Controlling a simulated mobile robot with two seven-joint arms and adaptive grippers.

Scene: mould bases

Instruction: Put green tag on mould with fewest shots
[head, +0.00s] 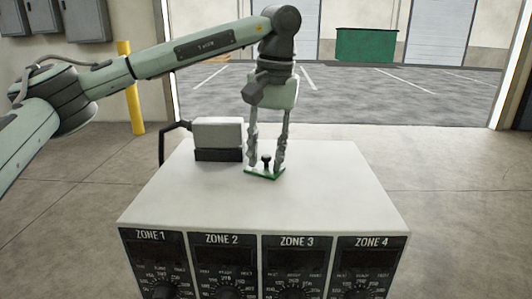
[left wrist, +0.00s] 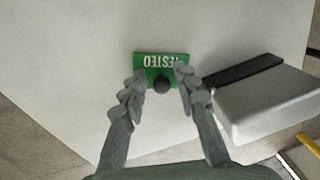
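The green tag (head: 262,175) lies flat on top of a white cabinet. My left gripper (head: 265,164) points straight down over the tag. Its two fingers are apart, one on each side of the knob, with gaps showing between fingers and knob in the left wrist view. My right gripper is not in view. No mould shows in either view.
The white cabinet (head: 330,185) has a front panel with dials labelled ZONE 1 to ZONE 4. A grey-white box with a dark base (head: 218,137) stands on it, left of the tag. The right of the top is clear. A yellow post (head: 131,90) stands behind.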

